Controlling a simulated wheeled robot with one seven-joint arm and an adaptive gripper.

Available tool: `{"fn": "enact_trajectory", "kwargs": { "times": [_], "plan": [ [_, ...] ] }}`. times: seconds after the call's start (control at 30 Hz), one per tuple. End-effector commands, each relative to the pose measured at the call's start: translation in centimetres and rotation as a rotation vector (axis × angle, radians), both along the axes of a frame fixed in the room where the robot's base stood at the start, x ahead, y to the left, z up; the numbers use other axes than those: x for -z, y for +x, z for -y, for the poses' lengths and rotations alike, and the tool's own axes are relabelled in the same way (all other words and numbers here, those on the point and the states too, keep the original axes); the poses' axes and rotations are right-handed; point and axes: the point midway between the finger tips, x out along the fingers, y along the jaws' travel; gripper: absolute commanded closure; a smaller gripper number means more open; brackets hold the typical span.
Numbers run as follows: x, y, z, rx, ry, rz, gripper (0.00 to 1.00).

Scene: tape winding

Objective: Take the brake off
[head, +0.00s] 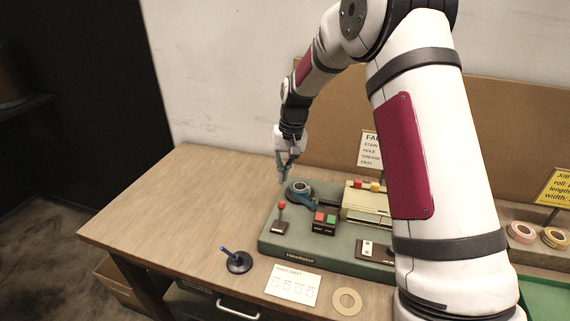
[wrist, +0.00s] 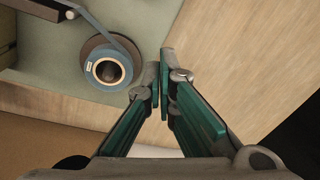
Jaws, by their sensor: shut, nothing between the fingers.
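The winding machine has a green base (head: 310,258). A lever with a red knob (head: 281,206) stands upright near its front left corner; I cannot tell for certain whether it is the brake. The red-knobbed lever is not seen in the wrist view.
A box with red and green buttons (head: 325,220) and a cream unit (head: 366,203) stand on the base. The wooden table (head: 165,205) is clear at left. My arm hides the machine's right part.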

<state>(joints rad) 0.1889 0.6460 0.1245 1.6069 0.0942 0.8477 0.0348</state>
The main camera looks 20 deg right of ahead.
Motion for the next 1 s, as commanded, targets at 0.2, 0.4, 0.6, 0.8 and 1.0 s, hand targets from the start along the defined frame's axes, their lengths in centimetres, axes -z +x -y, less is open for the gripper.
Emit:
{"fn": "enact_trajectory", "kwargs": {
  "times": [0.2, 0.4, 0.6, 0.8, 1.0],
  "plan": [
    [4.4, 0.1, -0.7, -0.002, 0.001, -0.004, 1.00],
    [3.6, -2.3, -1.0, 0.000, 0.000, 0.001, 1.00],
    [3.4, -3.4, -1.2, 0.000, 0.000, 0.001, 1.00],
    [3.4, -3.5, -1.2, 0.000, 0.000, 0.001, 1.00],
    [3.4, -3.4, -1.2, -0.001, -0.002, 0.003, 1.00]
  ]
}}
